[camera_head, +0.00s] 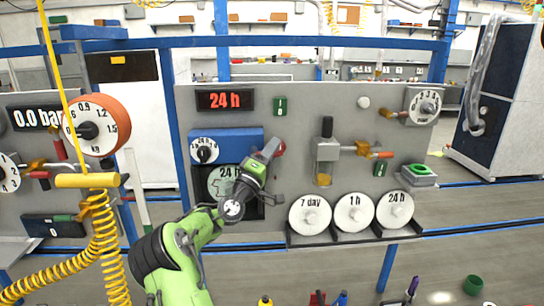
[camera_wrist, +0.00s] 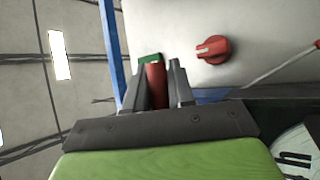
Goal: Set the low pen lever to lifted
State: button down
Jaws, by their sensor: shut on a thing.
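My gripper (camera_head: 270,150) is at the right side of the blue-topped chart recorder (camera_head: 236,138) in the head view. In the wrist view my gripper (camera_wrist: 160,88) is shut on a red handle (camera_wrist: 156,86), which I take for the low pen lever. A small green piece (camera_wrist: 149,58) shows just beyond the red handle. In the head view my arm and gripper hide the handle and part of the 24 h chart (camera_head: 222,183). I cannot tell the lever's position.
A red knob (camera_wrist: 212,50) sits on the pale surface right of the fingers. Spare chart discs, such as the 7 day disc (camera_head: 310,213), stand on a ledge at right. A yellow coiled hose (camera_head: 103,240) hangs at left.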

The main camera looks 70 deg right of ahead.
dwell(0.4)
jog(key=c, duration=1.3)
grip_release()
jog(key=shift+c, duration=0.2)
jog(key=b+v, duration=0.5)
jog(key=v, duration=1)
jog(key=shift+a, duration=0.3)
jog(key=shift+f, duration=0.15)
